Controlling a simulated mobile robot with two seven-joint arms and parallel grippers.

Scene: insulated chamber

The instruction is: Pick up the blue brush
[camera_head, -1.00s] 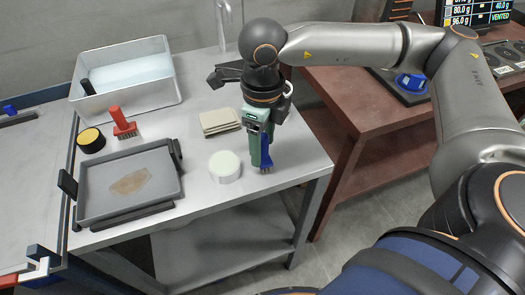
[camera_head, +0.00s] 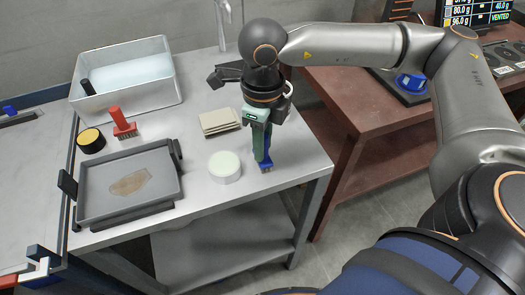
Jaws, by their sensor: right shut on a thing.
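The blue brush (camera_head: 265,160) is upright at the right side of the steel table (camera_head: 208,196), its bristles pointing down at or just above the tabletop. My right gripper (camera_head: 261,140) comes down from above and is shut on the brush. The fingers hide part of its handle. I cannot tell whether the bristles touch the table. My left gripper is not in view.
A white round container (camera_head: 224,167) stands just left of the brush, and folded beige cloths (camera_head: 219,121) lie behind it. A grey tray (camera_head: 88,213), a red brush (camera_head: 122,124), a yellow-topped jar (camera_head: 91,141) and a metal basin (camera_head: 172,88) are further left. The table's right edge is close.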

